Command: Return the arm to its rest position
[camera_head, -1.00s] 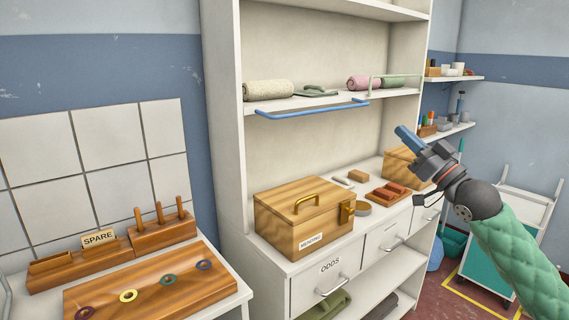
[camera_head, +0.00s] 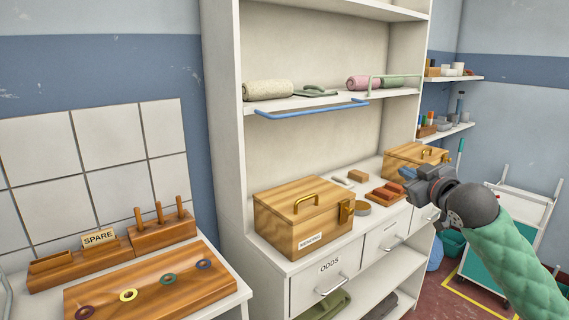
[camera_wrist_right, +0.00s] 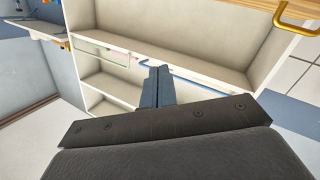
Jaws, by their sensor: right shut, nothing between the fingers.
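My right arm, in a green quilted sleeve (camera_head: 515,250), comes in from the lower right in the head view. Its right gripper (camera_head: 408,174) is beside the front of the cabinet, in front of the rear wooden box. In the right wrist view the blue fingers of the right gripper (camera_wrist_right: 157,82) are closed together with nothing between them. The shelf unit lies beyond the fingertips there. My left gripper does not show in the head view.
The white cabinet (camera_head: 238,150) holds a wooden MENDING box (camera_head: 280,225), a second wooden box (camera_head: 410,155) and reddish-brown blocks (camera_head: 388,192). A blue rail (camera_head: 310,108) runs along its shelf. A white trolley (camera_head: 520,208) stands at right. A ring board (camera_head: 150,285) is at lower left.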

